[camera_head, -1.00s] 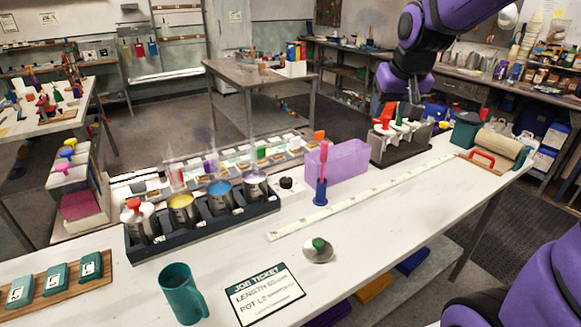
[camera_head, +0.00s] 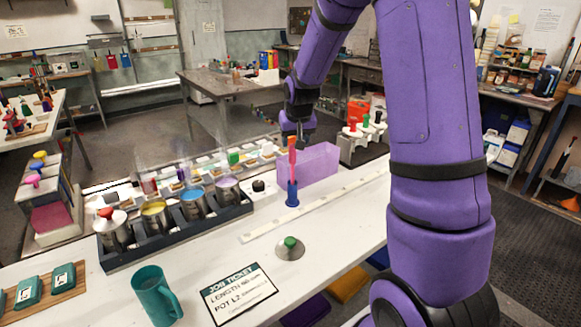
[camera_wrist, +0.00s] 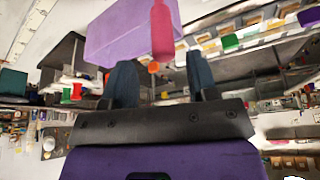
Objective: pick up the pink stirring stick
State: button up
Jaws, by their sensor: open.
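The pink stirring stick (camera_head: 293,170) stands upright in a small blue holder (camera_head: 292,194) on the white bench. An orange-red piece (camera_head: 292,143) shows at its top. In the wrist view the pink stick (camera_wrist: 162,35) lies beyond and between my two dark fingers. My gripper (camera_head: 301,138) is open and empty, just behind and above the stick's top in the head view. Its spread fingers also show in the wrist view (camera_wrist: 161,76). I cannot tell the exact gap between fingers and stick.
A lilac block (camera_head: 318,160) stands close behind the stick. A dark rack of metal pots (camera_head: 150,240) is to the left. A white ruler strip (camera_head: 330,205), a green-knobbed disc (camera_head: 290,247), a teal mug (camera_head: 155,295) and a job ticket (camera_head: 238,292) are in front.

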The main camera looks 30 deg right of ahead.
aim_at(292, 153)
jog(key=shift+s+a+x, duration=0.1)
jog(key=shift+a+x, duration=0.1)
jog(key=shift+x, duration=1.3)
jog(key=shift+s+a+x, duration=0.1)
jog(key=shift+a+x, duration=0.1)
jog(key=shift+x, duration=1.3)
jog(key=shift+f, duration=0.15)
grip_shut()
notch_tip(292, 153, up, 10)
jog(key=shift+r, duration=0.1)
